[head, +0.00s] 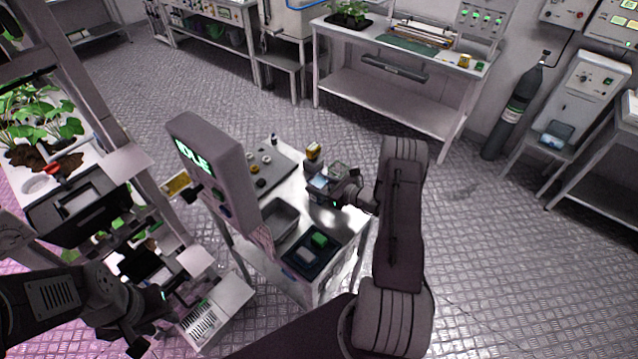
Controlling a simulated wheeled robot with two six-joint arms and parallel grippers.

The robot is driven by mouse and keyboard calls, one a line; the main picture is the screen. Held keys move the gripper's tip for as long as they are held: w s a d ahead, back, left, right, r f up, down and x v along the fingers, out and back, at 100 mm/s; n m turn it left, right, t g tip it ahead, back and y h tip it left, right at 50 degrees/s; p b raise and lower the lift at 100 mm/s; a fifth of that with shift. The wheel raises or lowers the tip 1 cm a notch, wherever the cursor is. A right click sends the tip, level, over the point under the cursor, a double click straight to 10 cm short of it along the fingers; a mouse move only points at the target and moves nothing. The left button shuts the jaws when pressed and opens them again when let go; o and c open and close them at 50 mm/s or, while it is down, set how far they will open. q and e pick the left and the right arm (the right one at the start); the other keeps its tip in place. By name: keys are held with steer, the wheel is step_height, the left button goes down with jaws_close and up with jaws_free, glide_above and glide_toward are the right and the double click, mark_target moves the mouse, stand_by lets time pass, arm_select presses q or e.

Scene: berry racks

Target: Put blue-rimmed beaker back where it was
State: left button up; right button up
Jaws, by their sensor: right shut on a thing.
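My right gripper (328,190) reaches in over the far right part of the small white cart and is shut on a small clear, bluish vessel (320,181). The vessel looks like the blue-rimmed beaker, but its rim is too small to make out. The gripper's dark fingers partly hide it, and I cannot tell whether it touches the cart top (345,222). My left gripper (153,322) is at the lower left, away from the cart, with its fingers apart and nothing seen between them.
Plants on a rack (85,160) are further left.

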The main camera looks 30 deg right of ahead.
steer(key=shift+s+f+b, duration=0.15)
steer(key=shift+b, duration=0.2)
steer(key=o, duration=1.2)
